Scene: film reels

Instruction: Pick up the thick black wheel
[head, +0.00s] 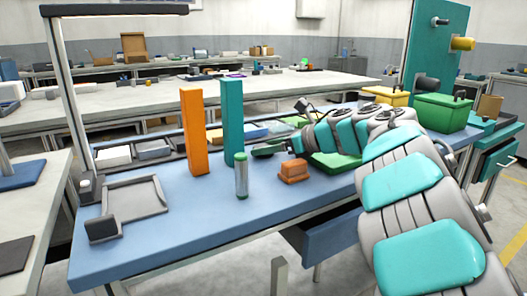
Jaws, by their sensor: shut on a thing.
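My gripper (294,144) is at the end of my arm, over the middle of the blue-topped bench (165,232). It is small in the head view and partly hidden by my own arm links. It is shut on a dark, flat thing (268,150) at its tip. I cannot tell for sure that this is the thick black wheel. Whether it touches the bench is also unclear. No other thick black wheel shows clearly.
An orange block (193,131) and a teal block (232,122) stand upright left of my gripper. A green-capped cylinder (241,176) and an orange piece (294,172) are in front. A grey tray (137,203) lies left. Green bin (441,113) stands right. The front-left bench top is clear.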

